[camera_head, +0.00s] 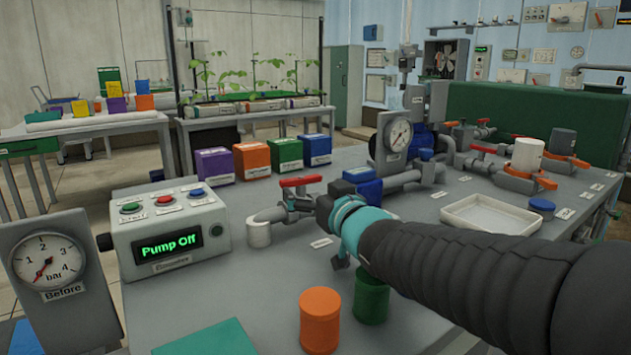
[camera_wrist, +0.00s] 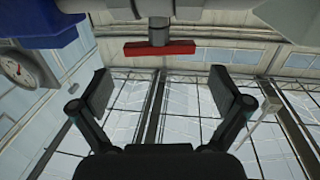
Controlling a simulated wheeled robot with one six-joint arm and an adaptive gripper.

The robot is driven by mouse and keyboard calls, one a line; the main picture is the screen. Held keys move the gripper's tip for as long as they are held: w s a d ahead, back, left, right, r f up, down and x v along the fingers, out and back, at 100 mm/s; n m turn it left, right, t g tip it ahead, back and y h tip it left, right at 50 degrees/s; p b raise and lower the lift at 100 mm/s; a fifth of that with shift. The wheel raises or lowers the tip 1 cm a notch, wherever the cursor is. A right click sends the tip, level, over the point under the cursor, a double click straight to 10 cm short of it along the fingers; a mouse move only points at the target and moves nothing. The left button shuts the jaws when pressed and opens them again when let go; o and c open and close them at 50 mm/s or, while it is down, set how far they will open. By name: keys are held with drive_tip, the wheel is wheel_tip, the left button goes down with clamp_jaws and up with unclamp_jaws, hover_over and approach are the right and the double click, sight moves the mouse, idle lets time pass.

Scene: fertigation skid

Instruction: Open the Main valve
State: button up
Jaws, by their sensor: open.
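A valve with a red lever handle (camera_head: 300,181) stands on grey pipework on the bench, just left of my arm's end in the head view. I cannot read a label that names it as the Main valve. In the wrist view a red handle (camera_wrist: 160,48) on a short grey stem hangs from a pipe, crosswise beyond my fingertips. My gripper (camera_wrist: 160,78) is open and empty, with a finger to each side below the handle and apart from it. In the head view my wrist hides most of the gripper and some pipework.
A control box (camera_head: 168,231) reading "Pump Off" and a pressure gauge (camera_head: 46,262) stand at left. An orange canister (camera_head: 320,320) and a green one (camera_head: 371,297) stand close under my arm. A white tray (camera_head: 490,216) and orange-handled valves are at right.

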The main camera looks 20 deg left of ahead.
sight(303, 180)
drive_tip(key=shift+x, duration=2.65)
drive_tip(key=c, duration=0.8)
drive_tip(key=shift+w+d+r+n+g+y+p, duration=0.2)
drive_tip(key=shift+n+g+y+p, duration=0.25)
drive_tip(key=shift+p, duration=0.4)
drive_tip(key=shift+s+f+n+g+y+p, duration=0.15)
drive_tip(key=shift+n+g+y+p, duration=0.15)
drive_tip(key=shift+n+g+y, duration=0.3)
drive_tip(key=shift+a, duration=0.1)
